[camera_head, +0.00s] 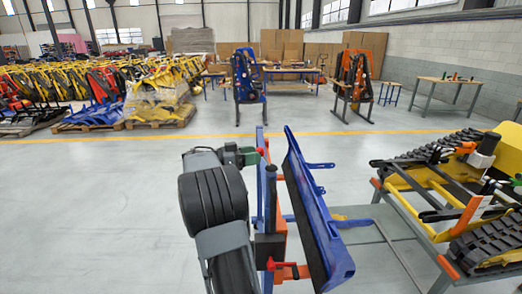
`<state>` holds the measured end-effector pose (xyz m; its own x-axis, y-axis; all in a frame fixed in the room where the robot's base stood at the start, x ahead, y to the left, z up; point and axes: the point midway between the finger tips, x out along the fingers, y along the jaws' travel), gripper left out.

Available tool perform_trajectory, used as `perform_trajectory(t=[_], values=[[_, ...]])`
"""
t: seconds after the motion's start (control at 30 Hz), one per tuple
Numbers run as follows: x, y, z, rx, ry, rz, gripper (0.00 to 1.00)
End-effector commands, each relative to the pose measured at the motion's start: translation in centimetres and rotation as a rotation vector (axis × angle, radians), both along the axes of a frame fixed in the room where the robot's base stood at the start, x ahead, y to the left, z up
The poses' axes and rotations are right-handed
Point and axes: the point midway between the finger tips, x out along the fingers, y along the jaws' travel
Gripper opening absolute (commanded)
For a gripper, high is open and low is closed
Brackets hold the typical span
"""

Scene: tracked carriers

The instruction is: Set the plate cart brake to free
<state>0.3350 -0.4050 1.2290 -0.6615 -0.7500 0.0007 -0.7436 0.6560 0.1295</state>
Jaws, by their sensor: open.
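The plate cart is in the middle of the head view, with a blue upright frame (270,190) and orange parts. A long blue plate (310,210) with a dark face stands tilted on its right side. A red handle (283,265) sticks out low on the cart, by a dark block. A small red piece (261,152) shows near the top of the blue upright. I cannot tell which of these is the brake. My gripper (250,156) is open beside the small red piece, at the end of my dark grey arm. Whether they touch is unclear.
A yellow tracked carrier (435,190) rests on a grey stand at the right, close to the plate. Behind are blue and orange racked units (248,78), a wrapped yellow pallet load (160,100) and a workbench (448,82). The floor at left is clear.

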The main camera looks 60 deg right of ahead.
Motion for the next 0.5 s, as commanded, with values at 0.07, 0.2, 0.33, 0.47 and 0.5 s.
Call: perform_trajectory(t=[0.07,0.2,0.33,0.47,0.5], values=[[-0.7,-0.8,0.2,0.001,0.001,-0.001,0.53],[-1.6,-1.8,0.1,0.001,0.001,0.0,0.53],[-2.0,-2.2,0.1,0.001,0.001,0.0,0.53],[-2.1,-2.4,0.0,0.0,0.0,0.001,0.53],[-2.1,-2.4,0.0,0.0,0.0,0.001,0.53]])
